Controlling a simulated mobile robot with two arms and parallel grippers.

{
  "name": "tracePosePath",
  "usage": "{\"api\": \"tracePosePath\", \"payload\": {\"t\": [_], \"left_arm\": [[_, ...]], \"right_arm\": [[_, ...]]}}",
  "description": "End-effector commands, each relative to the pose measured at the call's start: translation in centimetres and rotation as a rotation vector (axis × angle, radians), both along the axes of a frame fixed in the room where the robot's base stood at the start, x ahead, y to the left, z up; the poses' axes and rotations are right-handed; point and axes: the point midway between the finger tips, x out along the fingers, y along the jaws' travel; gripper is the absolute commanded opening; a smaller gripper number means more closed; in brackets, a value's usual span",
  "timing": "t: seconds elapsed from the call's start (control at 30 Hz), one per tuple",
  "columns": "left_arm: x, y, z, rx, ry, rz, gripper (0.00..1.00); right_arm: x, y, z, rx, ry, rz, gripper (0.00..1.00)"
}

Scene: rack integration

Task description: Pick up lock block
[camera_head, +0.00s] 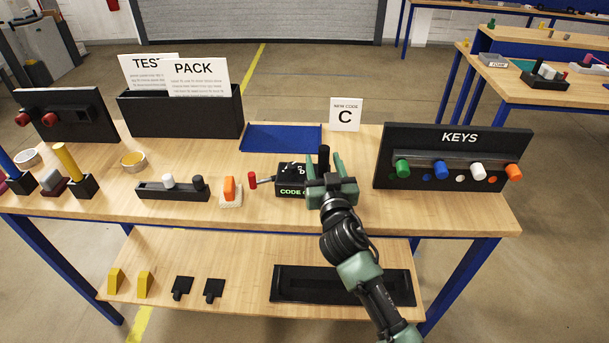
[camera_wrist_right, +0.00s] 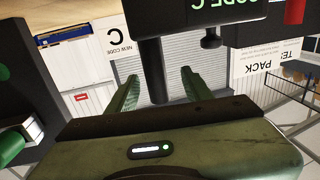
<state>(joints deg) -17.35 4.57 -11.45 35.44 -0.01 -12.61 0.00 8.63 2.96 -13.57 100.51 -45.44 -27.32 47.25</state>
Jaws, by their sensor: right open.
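The lock block, which I take to be the black box (camera_head: 291,181) with a green "CODE C" display, sits on the table in the head view. Letters show on its top and a red-ended lever is at its left. It also shows upside down at the top of the right wrist view (camera_wrist_right: 225,14). A black upright post (camera_head: 323,155) stands at its right side. My right gripper (camera_head: 326,166) is open, with its green fingers on either side of this post. The wrist view shows the post (camera_wrist_right: 151,65) between the fingers (camera_wrist_right: 160,76), with gaps visible. My left gripper is out of view.
A "C" card (camera_head: 346,115) and a blue tray (camera_head: 281,138) stand behind. The KEYS rack (camera_head: 455,142) with coloured knobs is close at right. An orange switch (camera_head: 230,190) and a black holder (camera_head: 172,191) are at left. Bare tabletop lies in front of the rack.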

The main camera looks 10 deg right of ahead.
Motion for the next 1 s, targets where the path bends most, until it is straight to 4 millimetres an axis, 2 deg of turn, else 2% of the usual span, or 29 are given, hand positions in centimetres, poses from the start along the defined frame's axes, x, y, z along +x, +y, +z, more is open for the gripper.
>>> {"api": "tracePosePath", "payload": {"t": [0.1,0.3,0.5,0.6,0.67,0.7,0.8,1.0], "left_arm": [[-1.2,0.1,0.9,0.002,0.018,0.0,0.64],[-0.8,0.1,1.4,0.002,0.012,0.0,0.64],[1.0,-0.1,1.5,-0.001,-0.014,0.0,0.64],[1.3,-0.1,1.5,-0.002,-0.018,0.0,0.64],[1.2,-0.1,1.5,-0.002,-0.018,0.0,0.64],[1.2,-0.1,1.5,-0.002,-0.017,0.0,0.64],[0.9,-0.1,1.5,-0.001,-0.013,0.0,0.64],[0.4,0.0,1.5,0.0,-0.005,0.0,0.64]], "right_arm": [[1.7,-0.5,0.5,-0.005,0.0,0.0,0.5],[4.4,-0.9,0.3,-0.001,0.0,0.001,0.5],[4.9,-0.9,0.2,-0.001,0.0,0.001,0.5],[4.9,-0.9,0.2,-0.001,0.0,0.001,0.5],[4.9,-0.9,0.2,-0.001,0.0,0.001,0.37],[4.9,-0.9,0.2,-0.001,0.0,0.001,0.25],[4.9,-0.9,0.2,-0.001,0.0,0.001,0.0],[4.8,-0.9,0.2,-0.001,0.0,0.0,0.0]]}}
